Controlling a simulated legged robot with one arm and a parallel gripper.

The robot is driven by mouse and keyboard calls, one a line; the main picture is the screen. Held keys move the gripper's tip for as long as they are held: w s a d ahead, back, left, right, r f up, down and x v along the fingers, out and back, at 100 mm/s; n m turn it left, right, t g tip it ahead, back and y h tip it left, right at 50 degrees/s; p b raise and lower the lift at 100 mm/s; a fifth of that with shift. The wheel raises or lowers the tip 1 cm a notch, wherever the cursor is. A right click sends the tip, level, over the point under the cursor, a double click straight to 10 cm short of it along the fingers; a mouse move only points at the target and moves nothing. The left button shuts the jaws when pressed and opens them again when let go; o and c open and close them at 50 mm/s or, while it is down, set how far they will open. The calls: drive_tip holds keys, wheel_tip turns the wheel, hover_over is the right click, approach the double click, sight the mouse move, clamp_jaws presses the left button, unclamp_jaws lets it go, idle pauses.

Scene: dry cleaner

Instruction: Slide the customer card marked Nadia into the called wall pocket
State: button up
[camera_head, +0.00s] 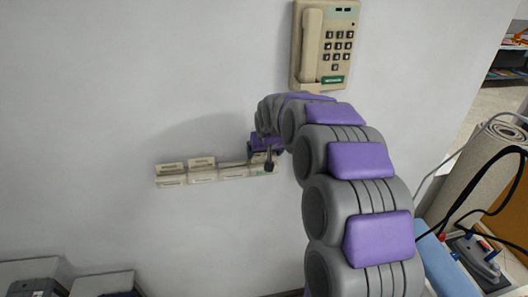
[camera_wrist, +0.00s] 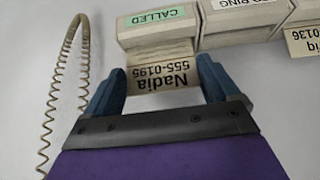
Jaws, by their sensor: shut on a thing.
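The customer card marked Nadia (camera_wrist: 160,75) appears upside down in the wrist view, between the two blue fingers of my gripper (camera_wrist: 162,84). My gripper is shut on the card's side edges. The card's far end meets the mouth of the wall pocket labelled CALLED (camera_wrist: 157,22), which has a green label; how deep it sits inside is hard to tell. In the head view my gripper (camera_head: 266,152) is at the right end of the pocket row, over the called pocket (camera_head: 258,171). The card is not clear there.
The pocket row (camera_head: 202,177) runs left along the wall, with cards standing in its left pockets. A beige wall phone (camera_head: 325,45) hangs above right; its coiled cord (camera_wrist: 55,90) shows in the wrist view. A cluttered shelf with cables (camera_head: 480,262) stands at lower right.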

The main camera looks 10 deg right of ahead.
drive_tip(key=shift+f, duration=0.15)
drive_tip(key=shift+f, duration=0.35)
drive_tip(key=shift+a+f+b, duration=0.1)
drive_tip(key=shift+f+b, duration=0.15)
drive_tip(key=shift+b, duration=0.05)
drive_tip(key=o, duration=0.7)
drive_tip(key=shift+o, duration=0.2)
wheel_tip(320, 180, up, 7)
drive_tip(key=p, duration=0.2)
idle(0.5)
